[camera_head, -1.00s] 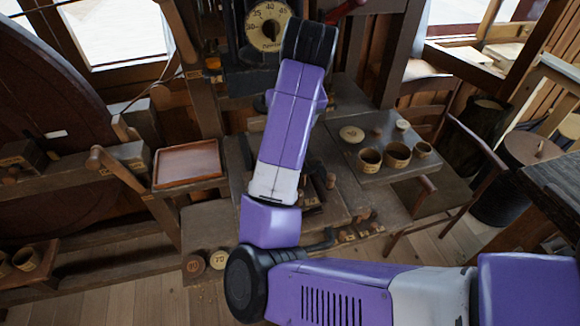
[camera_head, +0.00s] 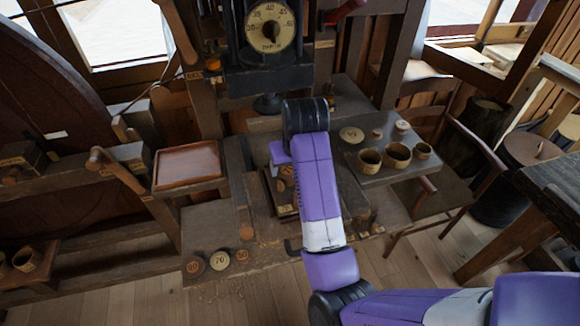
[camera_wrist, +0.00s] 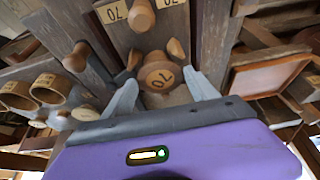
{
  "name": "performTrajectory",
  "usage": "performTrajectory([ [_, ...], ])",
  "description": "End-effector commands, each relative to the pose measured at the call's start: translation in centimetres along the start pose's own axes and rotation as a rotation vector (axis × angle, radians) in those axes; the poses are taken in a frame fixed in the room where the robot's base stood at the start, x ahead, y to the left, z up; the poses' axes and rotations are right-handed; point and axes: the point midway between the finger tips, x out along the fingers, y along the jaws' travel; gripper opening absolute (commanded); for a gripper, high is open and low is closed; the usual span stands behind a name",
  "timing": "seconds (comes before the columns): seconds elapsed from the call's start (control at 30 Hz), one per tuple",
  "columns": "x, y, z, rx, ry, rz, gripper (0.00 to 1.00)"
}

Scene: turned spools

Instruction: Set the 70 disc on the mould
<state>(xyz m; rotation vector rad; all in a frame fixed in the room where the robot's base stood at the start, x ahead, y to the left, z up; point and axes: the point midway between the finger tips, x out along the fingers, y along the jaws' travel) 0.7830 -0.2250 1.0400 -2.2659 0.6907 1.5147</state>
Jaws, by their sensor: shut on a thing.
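I take this piece as the 70 disc held in the jaws; the exact contact is unclear. In the head view my wrist and arm hide the fingers and the held piece. Another round disc (camera_head: 220,260) that seems to read 70 lies at the bench's front left. I cannot pick out the mould for certain; a low dark frame (camera_head: 283,203) lies partly hidden beside my arm, below the press.
A press with a dial (camera_head: 270,27) stands behind my wrist. A reddish tray (camera_head: 187,164) is at left. Several cups (camera_head: 397,156) and a pale lid-like disc (camera_head: 351,134) stand on the right shelf. Wooden pegs (camera_wrist: 76,58) and 70 labels (camera_wrist: 113,12) show in the wrist view.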

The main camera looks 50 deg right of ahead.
Motion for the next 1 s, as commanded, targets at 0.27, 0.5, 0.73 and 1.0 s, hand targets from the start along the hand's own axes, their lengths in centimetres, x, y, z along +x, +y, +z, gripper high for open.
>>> performTrajectory([
  [0.27, 0.58, -0.04, 0.23, 0.000, 0.001, -0.001, 0.29],
  [0.5, 1.01, -0.01, 0.41, 0.000, 0.000, -0.001, 0.29],
  [0.73, 1.12, -0.01, 0.45, 0.001, 0.000, -0.001, 0.89],
  [1.0, 1.06, -0.02, 0.42, 0.000, 0.001, -0.001, 0.89],
])
